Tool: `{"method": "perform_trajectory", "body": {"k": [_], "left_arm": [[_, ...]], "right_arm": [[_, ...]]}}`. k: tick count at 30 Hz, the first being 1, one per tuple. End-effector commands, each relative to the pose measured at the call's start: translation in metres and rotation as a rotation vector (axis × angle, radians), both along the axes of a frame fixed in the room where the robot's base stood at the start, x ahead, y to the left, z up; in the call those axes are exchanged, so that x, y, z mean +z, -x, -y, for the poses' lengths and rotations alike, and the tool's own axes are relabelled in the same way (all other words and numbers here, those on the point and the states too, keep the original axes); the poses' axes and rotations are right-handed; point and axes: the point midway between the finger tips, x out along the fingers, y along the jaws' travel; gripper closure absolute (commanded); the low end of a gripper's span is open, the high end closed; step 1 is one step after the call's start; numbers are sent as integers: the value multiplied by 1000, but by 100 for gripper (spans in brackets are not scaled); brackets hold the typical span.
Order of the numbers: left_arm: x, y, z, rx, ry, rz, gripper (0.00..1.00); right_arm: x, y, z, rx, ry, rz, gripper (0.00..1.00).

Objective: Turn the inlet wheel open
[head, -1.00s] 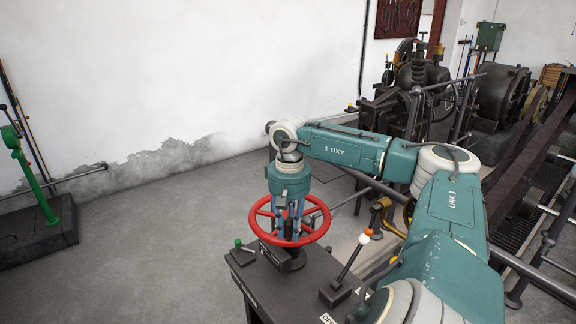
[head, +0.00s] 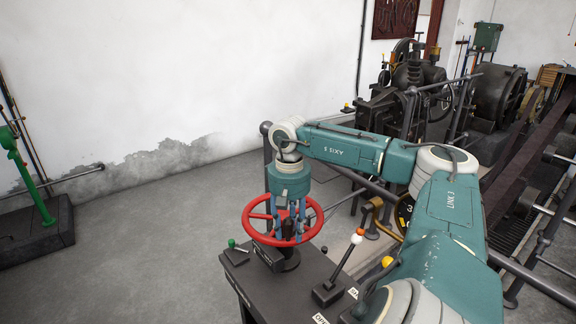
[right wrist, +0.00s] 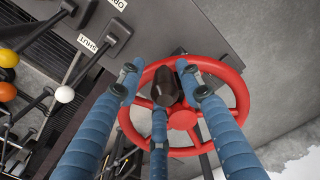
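The red inlet wheel (head: 252,231) lies roughly level on top of a dark pedestal (head: 236,262). In the right wrist view the wheel (right wrist: 240,92) shows its rim, spokes and red hub, with a dark brown handle (right wrist: 166,86) standing up near the rim. My right gripper (head: 287,230) points down over the wheel. Its three blue fingers are spread apart around the brown handle in the wrist view (right wrist: 162,95), with gaps visible. Contact low down on the handle cannot be told. My left gripper is not in view.
A lever with a white ball (head: 356,239) stands on the pedestal right of the wheel, near labels. A small green-knobbed lever (head: 232,243) is left of it. Dark machinery (head: 400,95) and railings fill the right. Open floor (head: 150,240) lies to the left.

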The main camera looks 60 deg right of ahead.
Motion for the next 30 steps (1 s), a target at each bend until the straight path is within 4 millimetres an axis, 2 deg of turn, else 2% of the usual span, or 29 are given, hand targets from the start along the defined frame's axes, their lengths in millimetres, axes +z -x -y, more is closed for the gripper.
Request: {"method": "perform_trajectory", "body": {"k": [11, 17, 24, 30], "left_arm": [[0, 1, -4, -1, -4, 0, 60], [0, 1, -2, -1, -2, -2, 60], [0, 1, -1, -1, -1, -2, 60], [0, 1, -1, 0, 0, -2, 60]], "right_arm": [[5, -2, -1, 1, -2, 8, 58], [36, -3, 0, 0, -2, 15, 58], [93, -3, -1, 2, -6, 18, 58], [107, -2, 0, 0, 0, 12, 58]]}}
